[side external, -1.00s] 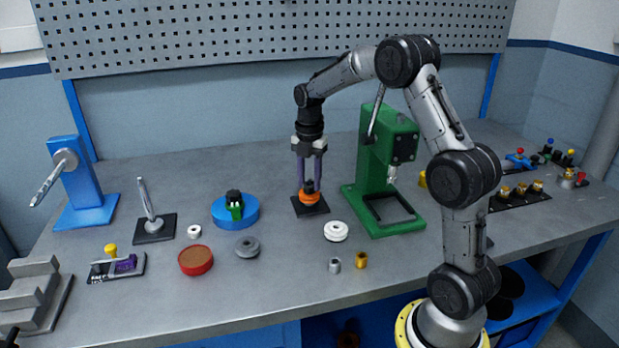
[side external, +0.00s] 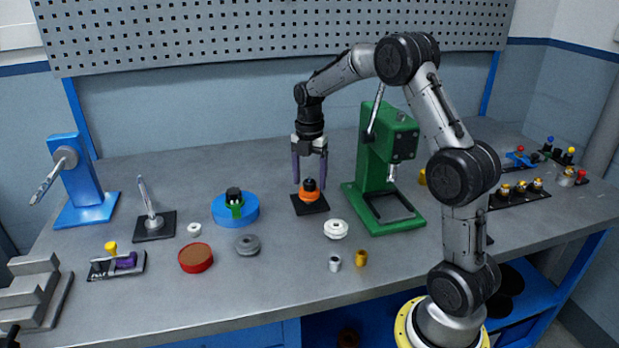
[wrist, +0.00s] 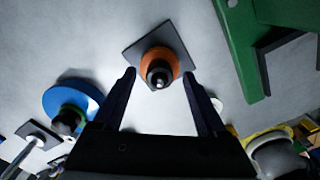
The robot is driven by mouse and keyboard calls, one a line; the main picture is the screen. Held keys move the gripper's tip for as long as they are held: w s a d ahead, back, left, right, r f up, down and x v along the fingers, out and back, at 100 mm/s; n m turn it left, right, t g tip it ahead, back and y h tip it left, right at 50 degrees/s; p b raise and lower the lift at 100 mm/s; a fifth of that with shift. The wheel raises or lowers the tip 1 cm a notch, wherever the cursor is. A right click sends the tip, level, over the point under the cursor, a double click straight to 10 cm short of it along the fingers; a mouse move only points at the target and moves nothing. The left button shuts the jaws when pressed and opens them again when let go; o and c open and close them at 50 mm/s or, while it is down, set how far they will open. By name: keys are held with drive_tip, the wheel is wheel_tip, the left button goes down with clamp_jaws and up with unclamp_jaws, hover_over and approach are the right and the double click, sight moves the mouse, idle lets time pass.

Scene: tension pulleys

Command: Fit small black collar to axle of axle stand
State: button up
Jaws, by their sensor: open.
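The axle stand is a dark square plate (side external: 322,208) with an orange pulley (side external: 310,197) on its upright axle. A small black collar (side external: 310,184) sits directly above the pulley. In the wrist view the collar (wrist: 158,69) is around the axle, whose shiny tip shows through its middle, with the orange pulley (wrist: 173,59) beneath it. Whether the collar touches the pulley is hard to tell. My gripper (side external: 310,180) points down over the stand, its purple fingers open on either side of the collar. In the wrist view the fingertips stand clear of it.
A green press (side external: 375,165) stands close on the right of the axle stand. A blue round base (side external: 248,217) with a black and green part is to the left. A white pulley (side external: 336,229) and a grey pulley (side external: 247,245) lie in front.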

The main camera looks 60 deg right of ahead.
wheel_tip(320, 180, up, 14)
idle(0.6)
drive_tip(key=shift+a+f, duration=0.1)
drive_tip(key=s+a+r+n+t, duration=0.15)
drive_tip(key=s+a+r, duration=0.25)
drive_tip(key=a+r, duration=0.45)
drive_tip(key=s+a+m+t, duration=0.2)
drive_tip(key=s+a+m, duration=0.1)
drive_tip(key=s+a, duration=0.5)
drive_tip(key=s+a+f+m+t, duration=0.2)
drive_tip(key=s+f+m, duration=0.9)
drive_tip(key=m, duration=0.7)
drive_tip(key=shift+s+a+f, duration=0.35)
drive_tip(key=shift+s+a, duration=0.05)
drive_tip(key=shift+a, duration=0.45)
